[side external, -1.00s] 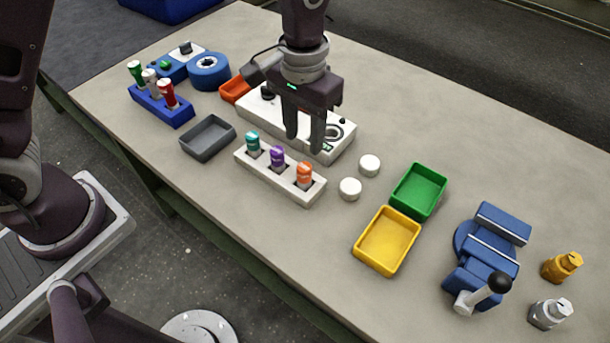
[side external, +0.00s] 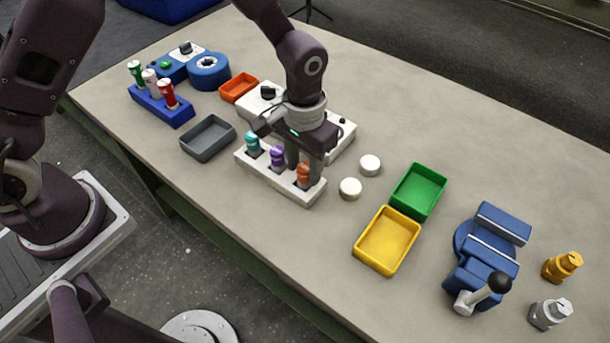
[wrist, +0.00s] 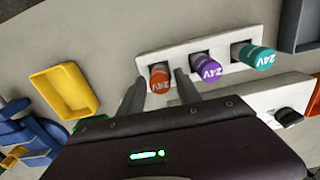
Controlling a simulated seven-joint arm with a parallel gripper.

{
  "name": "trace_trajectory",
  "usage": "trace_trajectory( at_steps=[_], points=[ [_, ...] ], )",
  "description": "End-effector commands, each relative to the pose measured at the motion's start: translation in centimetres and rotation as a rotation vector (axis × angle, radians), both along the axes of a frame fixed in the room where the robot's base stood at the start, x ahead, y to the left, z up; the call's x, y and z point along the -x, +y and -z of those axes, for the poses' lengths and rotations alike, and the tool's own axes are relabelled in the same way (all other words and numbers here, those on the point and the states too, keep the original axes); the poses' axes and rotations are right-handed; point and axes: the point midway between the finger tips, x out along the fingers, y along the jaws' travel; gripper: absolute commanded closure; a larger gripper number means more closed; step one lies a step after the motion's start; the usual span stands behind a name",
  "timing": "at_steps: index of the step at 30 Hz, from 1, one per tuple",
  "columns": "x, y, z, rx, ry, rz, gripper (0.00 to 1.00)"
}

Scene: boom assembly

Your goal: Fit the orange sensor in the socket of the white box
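The orange sensor (side external: 303,175) stands in the right-end slot of the white rack (side external: 254,171), beside a purple (side external: 277,157) and a teal one (side external: 252,143). My gripper (side external: 304,168) is lowered over it, with one finger on each side. In the wrist view the orange sensor (wrist: 160,78) sits between the fingertips (wrist: 160,80), with small gaps to each, so the gripper looks open. The white box (side external: 345,133) lies behind my gripper, which hides its socket in the side view. Part of the box (wrist: 262,98) shows in the wrist view.
Two white round caps (side external: 350,188) lie right of the rack. Green (side external: 418,190) and yellow (side external: 388,240) bins stand further right, before a blue vise (side external: 485,250). A grey tray (side external: 208,138) is left of the rack.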

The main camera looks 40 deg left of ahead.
Motion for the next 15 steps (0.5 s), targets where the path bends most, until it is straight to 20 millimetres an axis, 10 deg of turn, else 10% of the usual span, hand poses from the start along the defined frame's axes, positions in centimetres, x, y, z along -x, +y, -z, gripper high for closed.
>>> trace_trajectory(
  at_steps=[8, 15],
  points=[
    [0.0, 0.0, 0.0, 0.000, 0.000, 0.000, 1.00],
    [-0.1, 0.0, -1.1, 0.001, -0.003, 0.000, 1.00]
  ],
)
